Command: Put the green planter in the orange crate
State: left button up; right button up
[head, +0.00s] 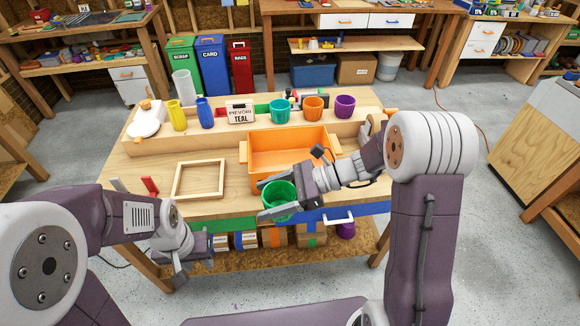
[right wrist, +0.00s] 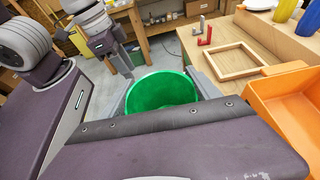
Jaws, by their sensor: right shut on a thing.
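The green planter (head: 279,194) is held in my right gripper (head: 280,202), at the table's front edge just in front of the orange crate. In the right wrist view the green planter (right wrist: 160,93) shows its open rim between the fingers, and it looks empty. The orange crate (head: 290,155) stands on the table, open at the top and empty where I can see; my right arm covers part of its right side. It also shows at the right of the right wrist view (right wrist: 285,100). My left gripper (head: 178,272) hangs in front of the table at the left; its jaw opening is unclear.
A wooden frame (head: 199,180) lies left of the crate. A raised shelf behind holds teal (head: 280,111), orange (head: 313,106) and purple (head: 344,106) pots, a sign (head: 240,113), and yellow and blue vases. A red bracket (head: 150,186) stands at the left.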

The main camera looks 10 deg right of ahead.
aim_at(290, 159)
jog(key=i, duration=1)
